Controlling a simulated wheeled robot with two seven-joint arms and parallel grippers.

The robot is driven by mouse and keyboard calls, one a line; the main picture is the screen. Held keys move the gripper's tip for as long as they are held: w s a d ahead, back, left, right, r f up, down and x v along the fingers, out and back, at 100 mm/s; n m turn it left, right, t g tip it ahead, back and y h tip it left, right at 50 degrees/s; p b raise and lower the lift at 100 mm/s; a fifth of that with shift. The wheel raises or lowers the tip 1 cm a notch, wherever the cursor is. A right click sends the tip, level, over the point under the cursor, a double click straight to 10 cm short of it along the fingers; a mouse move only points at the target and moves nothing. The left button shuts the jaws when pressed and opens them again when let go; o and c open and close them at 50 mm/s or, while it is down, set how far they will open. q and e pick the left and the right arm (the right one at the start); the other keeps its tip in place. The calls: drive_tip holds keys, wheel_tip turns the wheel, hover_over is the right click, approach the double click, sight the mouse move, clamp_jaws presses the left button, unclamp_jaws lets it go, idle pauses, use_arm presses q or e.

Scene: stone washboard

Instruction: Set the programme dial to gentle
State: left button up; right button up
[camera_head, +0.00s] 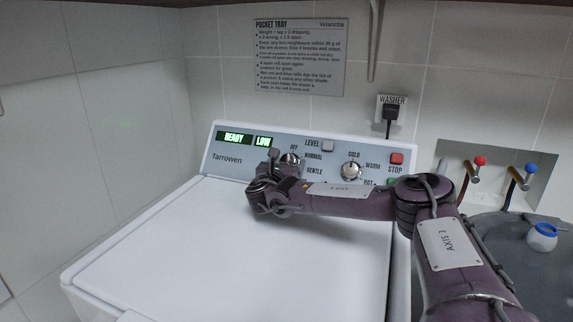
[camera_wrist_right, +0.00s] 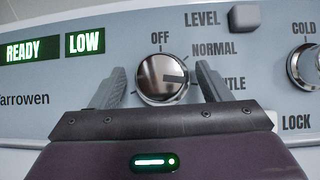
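The programme dial (camera_wrist_right: 162,78) is a round chrome knob on the washer's panel, marked OFF, NORMAL and GENTLE. It also shows in the head view (camera_head: 291,159), partly covered by my right gripper (camera_head: 280,157). My right gripper (camera_wrist_right: 161,86) is open, one finger on each side of the dial, with a small gap visible on both sides. Whether the fingers reach fully around the knob cannot be told. My left gripper is not in view.
The displays (camera_head: 234,138) read READY and LOW. A LEVEL button (camera_head: 328,146), a temperature dial (camera_head: 351,171) and a red STOP button (camera_head: 396,158) share the panel. The white washer lid (camera_head: 200,250) is clear. A basin (camera_head: 535,280) with a blue-rimmed cup (camera_head: 542,237) stands right.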

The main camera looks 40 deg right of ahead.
drive_tip(key=shift+s+a, duration=0.15)
drive_tip(key=shift+a, duration=0.15)
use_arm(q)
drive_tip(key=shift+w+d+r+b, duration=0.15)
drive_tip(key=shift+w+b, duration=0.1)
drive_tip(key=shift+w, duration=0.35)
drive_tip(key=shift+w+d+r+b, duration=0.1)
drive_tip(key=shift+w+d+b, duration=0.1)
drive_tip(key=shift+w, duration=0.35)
use_arm(e)
drive_tip(key=v, duration=0.7)
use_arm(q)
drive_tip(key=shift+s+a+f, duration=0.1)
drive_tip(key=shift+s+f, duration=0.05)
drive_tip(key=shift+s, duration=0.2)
